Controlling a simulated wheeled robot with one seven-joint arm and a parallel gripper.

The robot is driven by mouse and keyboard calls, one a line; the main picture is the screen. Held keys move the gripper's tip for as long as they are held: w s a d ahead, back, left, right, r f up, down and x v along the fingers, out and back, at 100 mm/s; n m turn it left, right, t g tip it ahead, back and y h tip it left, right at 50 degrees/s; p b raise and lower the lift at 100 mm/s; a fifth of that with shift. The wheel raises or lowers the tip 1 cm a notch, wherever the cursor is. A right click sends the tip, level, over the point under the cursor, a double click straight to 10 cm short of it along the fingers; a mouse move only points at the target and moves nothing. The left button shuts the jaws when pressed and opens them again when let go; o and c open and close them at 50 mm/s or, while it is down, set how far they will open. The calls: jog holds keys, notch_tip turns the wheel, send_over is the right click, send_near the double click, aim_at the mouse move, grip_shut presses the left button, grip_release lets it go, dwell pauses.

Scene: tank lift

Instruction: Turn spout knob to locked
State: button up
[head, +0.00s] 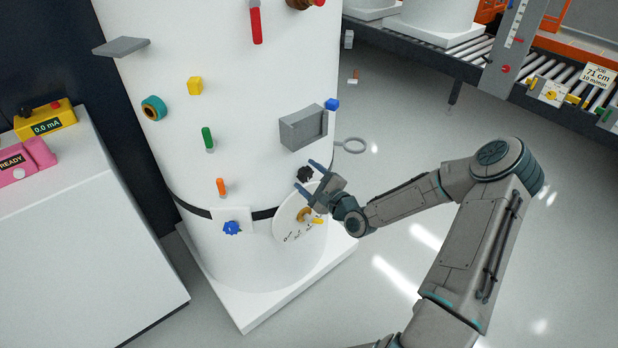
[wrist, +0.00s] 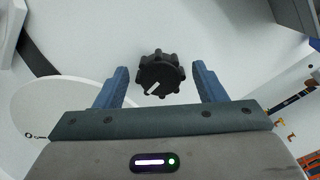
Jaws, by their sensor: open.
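A black lobed knob (wrist: 160,74) with a white pointer line sits on the white tank, between my open fingers in the wrist view. It also shows in the head view (head: 305,173), just by my fingertips. My gripper (head: 308,180) is open, with one blue finger on each side of the knob; it also fills the lower wrist view (wrist: 160,85). There is a gap between each finger and the knob. The pointer line slants toward the lower left in the wrist view. I cannot tell which knob is the spout knob.
The white tank (head: 245,100) carries a blue knob (head: 232,228), a round dial plate (head: 290,226) with a yellow pointer, a grey box (head: 302,128) and a ring (head: 349,145) near my gripper. A cabinet (head: 80,240) stands left.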

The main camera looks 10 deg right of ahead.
jog(key=v, duration=1.4)
jog(key=s+d+r+n+g+h+p, duration=0.4)
jog(key=s+r+n+g+h+p, duration=0.2)
jog(key=r+n+g+h, duration=0.7)
jog(key=s+a+r+n+y+p, duration=0.1)
jog(key=s+a+r+n+y, duration=0.1)
jog(key=s+r, duration=0.5)
jog(key=s+a+r+n+y+p, duration=0.2)
jog(key=s+a+r+n, duration=0.3)
jog(key=s+r, duration=0.2)
jog(key=shift+s+a, duration=0.25)
jog(key=shift+a, duration=0.15)
